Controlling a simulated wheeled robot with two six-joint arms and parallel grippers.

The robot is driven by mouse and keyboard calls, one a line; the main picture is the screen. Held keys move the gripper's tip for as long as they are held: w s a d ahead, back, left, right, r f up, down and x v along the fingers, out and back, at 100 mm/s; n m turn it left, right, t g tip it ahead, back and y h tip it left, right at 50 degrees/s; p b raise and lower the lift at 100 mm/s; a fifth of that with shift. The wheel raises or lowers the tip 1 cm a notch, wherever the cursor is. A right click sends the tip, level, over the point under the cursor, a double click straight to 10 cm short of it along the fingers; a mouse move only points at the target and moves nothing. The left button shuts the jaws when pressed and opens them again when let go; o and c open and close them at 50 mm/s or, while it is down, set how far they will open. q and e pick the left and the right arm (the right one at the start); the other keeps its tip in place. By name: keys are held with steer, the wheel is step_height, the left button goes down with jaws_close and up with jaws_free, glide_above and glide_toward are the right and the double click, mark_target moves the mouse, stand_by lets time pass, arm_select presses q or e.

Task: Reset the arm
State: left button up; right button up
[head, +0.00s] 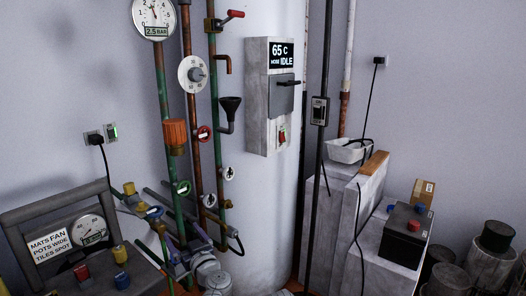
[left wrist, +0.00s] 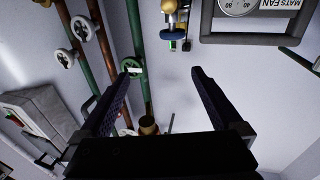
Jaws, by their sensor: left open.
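My left gripper (left wrist: 160,78) shows in the left wrist view. Its two dark fingers are spread wide, with nothing between them but the pale wall and a bit of pipework behind. In the head view I cannot clearly separate it from the dark bars and pipes at the lower left centre. My right gripper is in neither view. The task names no object.
A framed panel (head: 57,200) with a gauge stands lower left. Pipes with handwheels (head: 204,132) and a dial (head: 193,74) run up before a white tank (head: 262,200) with a control box (head: 258,100). A black box (head: 405,232) stands right.

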arm_select(q)
steer(key=w+d+r+m+t+h, duration=0.1)
steer(key=w+d+m+t+h, duration=0.4)
steer(key=d+h, duration=0.4)
steer(key=s+d+f+m+g+h, duration=0.4)
steer(key=d+f+m+g+h, duration=0.3)
steer(key=f, duration=0.3)
steer(key=s+a+f+n+g+y, duration=0.25)
steer(key=s+a+f+g, duration=0.35)
steer(key=s, duration=0.3)
steer(key=s+a+f+n+g+y, duration=0.2)
steer(key=s+a+f+g+y, duration=0.15)
steer(key=s+f+g, duration=0.4)
steer(key=s+d+m, duration=0.4)
steer(key=s+d, duration=0.4)
steer(key=d, duration=0.3)
step_height(320, 180, up, 26)
steer(key=p, duration=2.6)
steer(key=shift+t, duration=0.35)
